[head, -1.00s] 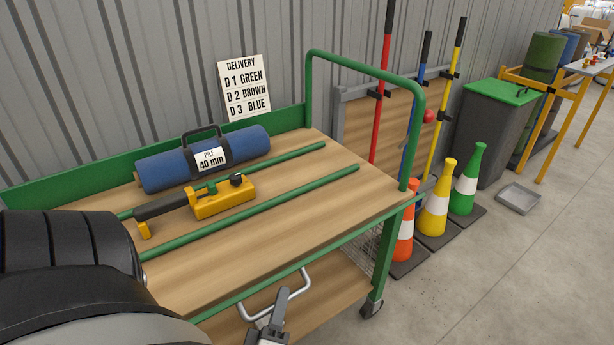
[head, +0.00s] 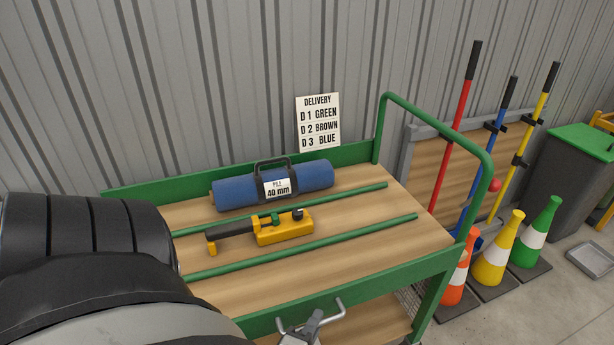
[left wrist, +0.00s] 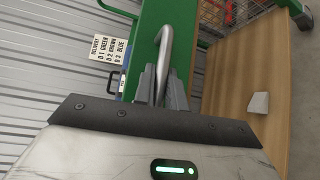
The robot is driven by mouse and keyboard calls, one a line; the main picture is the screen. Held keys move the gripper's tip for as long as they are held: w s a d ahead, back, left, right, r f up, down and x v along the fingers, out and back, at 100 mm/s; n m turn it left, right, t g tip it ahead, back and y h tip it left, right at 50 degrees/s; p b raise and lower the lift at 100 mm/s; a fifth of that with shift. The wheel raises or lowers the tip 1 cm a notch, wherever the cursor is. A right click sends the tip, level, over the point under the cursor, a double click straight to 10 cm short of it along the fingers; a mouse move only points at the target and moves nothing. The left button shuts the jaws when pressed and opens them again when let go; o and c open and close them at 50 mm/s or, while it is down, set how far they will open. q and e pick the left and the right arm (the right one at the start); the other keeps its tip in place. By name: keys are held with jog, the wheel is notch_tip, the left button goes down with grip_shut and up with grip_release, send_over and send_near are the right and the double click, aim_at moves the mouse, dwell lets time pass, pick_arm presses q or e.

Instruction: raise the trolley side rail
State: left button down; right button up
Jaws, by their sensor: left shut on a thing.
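The trolley's green side rail (head: 375,290) runs along the near edge of its wooden deck (head: 350,240) as a broad band. A silver U-shaped handle (head: 338,308) sticks out from its outer face. My left gripper (head: 315,318), at the bottom of the head view, is shut on the handle. In the left wrist view the fingers (left wrist: 160,88) close around the silver bar (left wrist: 164,55), with the green rail (left wrist: 147,35) behind it. Whether the rail is latched cannot be told. My right gripper is not in view.
A blue roll (head: 235,192) and a yellow tool (head: 270,232) lie on the deck near green bars (head: 330,244). A tall green end frame (head: 480,150) stands at the right. Cones (head: 492,250) and poles stand beyond it. The wall is close behind.

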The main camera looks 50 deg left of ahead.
pick_arm(q)
jog(key=shift+r, duration=0.1)
dwell(0.3)
jog(key=c, duration=1.5)
grip_release()
jog(key=shift+o, duration=0.2)
